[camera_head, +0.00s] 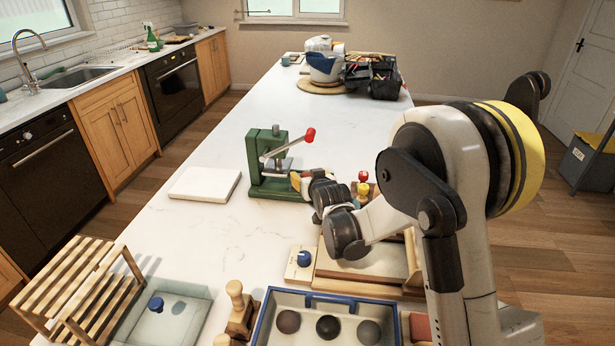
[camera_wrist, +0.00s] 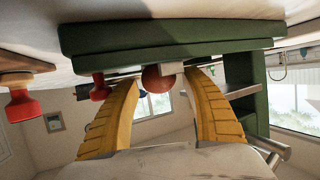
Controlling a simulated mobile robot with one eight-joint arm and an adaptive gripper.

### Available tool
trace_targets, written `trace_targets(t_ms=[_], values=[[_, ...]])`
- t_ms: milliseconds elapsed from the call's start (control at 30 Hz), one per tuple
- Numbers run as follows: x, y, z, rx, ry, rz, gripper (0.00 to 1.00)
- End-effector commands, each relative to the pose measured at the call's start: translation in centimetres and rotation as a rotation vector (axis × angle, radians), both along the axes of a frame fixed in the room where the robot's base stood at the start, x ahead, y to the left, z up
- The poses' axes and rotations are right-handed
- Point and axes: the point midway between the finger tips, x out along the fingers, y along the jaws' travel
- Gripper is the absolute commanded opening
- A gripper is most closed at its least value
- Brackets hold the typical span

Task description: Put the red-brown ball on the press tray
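The green press (camera_head: 268,165) stands mid-table, its lever with red knob raised to the right. The wrist view is upside down and shows the press's green base (camera_wrist: 170,38) across the top. The red-brown ball (camera_wrist: 158,78) is at the base, beside a small pale metal part; I cannot tell whether it rests fully on the press tray. My gripper (camera_wrist: 161,92) is open, its yellow fingers on either side of the ball with gaps visible. In the head view, my gripper (camera_head: 297,181) is at the press's right side and the ball is hidden.
A blue-rimmed tray (camera_head: 258,328) at the front holds dark balls. A wooden rack (camera_head: 75,290) stands front left. A white slab (camera_head: 205,184) lies left of the press. Small knobbed tools (camera_head: 363,188) stand right of my gripper.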

Motion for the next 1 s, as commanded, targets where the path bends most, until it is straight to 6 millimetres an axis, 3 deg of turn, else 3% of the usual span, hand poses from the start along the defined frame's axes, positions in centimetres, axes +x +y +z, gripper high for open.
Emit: trace_targets(t_ms=[367,800,1000], values=[[-0.1,0.0,0.5,0.0,0.0,0.0,0.56],[-8.4,-1.7,3.9,0.0,0.0,0.0,0.56],[-10.6,-2.1,4.7,0.0,0.0,0.0,0.56]])
